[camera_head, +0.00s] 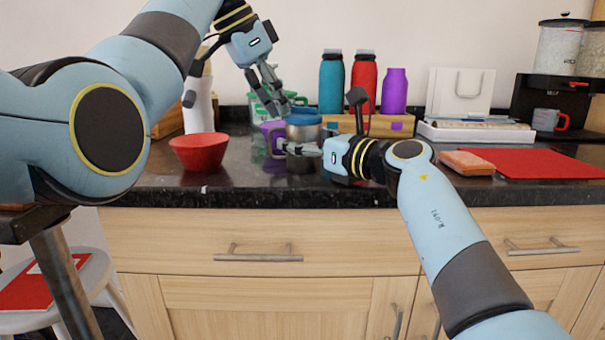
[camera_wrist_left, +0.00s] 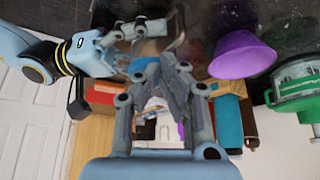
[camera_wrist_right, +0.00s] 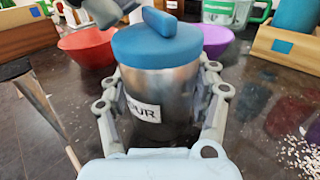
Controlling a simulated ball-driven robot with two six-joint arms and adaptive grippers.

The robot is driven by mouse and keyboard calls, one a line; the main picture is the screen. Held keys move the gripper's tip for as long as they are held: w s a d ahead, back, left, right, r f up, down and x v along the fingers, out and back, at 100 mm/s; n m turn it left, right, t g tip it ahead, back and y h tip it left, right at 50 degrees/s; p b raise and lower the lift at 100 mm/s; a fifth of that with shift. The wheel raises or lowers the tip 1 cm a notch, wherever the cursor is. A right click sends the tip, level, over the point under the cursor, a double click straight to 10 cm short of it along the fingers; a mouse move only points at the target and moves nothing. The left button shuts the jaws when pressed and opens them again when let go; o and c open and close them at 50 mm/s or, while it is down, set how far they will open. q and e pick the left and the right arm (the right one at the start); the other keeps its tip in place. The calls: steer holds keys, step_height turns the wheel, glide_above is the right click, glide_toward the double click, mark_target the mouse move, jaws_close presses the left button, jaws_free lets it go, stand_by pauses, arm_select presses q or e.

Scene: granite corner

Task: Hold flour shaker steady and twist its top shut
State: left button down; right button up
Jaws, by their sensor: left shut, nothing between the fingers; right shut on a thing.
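The flour shaker is a metal cylinder with a partly visible label ending in "UR" (camera_wrist_right: 172,95); it stands upright on the dark counter, also in the head view (camera_head: 303,132). Its blue top (camera_wrist_right: 158,45) has a raised bar and sits on the body; whether it is fully shut I cannot tell. My right gripper (camera_wrist_right: 160,112) is shut around the body, one finger on each side. My left gripper (camera_head: 271,92) is shut and empty, above and to the left of the top, apart from it. Its closed fingers also fill the middle of the left wrist view (camera_wrist_left: 165,75).
A red bowl (camera_head: 200,151) stands left of the shaker and a purple bowl (camera_wrist_right: 216,40) behind it. Behind are a wooden box (camera_head: 385,124) and teal, red and purple bottles (camera_head: 332,82). White grains (camera_wrist_right: 300,152) lie on the counter. A red mat (camera_head: 540,163) lies at right.

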arm_select(q)
steer(key=shift+w+d, duration=0.1)
steer(key=shift+d, duration=0.3)
stand_by(0.3)
steer(key=shift+s+d, duration=0.3)
steer(key=shift+s, duration=0.2)
stand_by(0.7)
steer(key=shift+s+a+r, duration=0.1)
steer(key=shift+s+a, duration=0.15)
steer(key=shift+a, duration=0.05)
step_height(320, 180, up, 6)
steer(key=shift+f, duration=0.1)
stand_by(0.5)
arm_select(e)
steer(key=o, duration=1.4)
